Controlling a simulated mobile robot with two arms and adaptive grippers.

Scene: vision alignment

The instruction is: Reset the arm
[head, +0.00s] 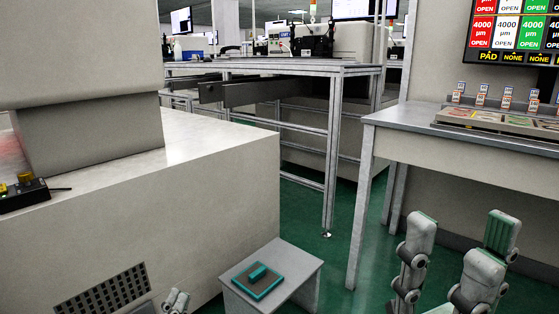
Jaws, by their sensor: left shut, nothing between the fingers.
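My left gripper (175,300) shows only in part at the bottom edge of the head view, beside the low grey stand. Its grey fingers are close together, shut and empty. My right gripper (464,240) is at the bottom right, much larger in view. Its jointed grey fingers with teal pads point up and are spread apart, with nothing between them. Its palm is cut off by the bottom edge.
A low grey stand (295,271) holds a small dark plate with a teal block (258,272). A large white machine (215,190) fills the left. A table (420,130) with a tray of small items stands at right.

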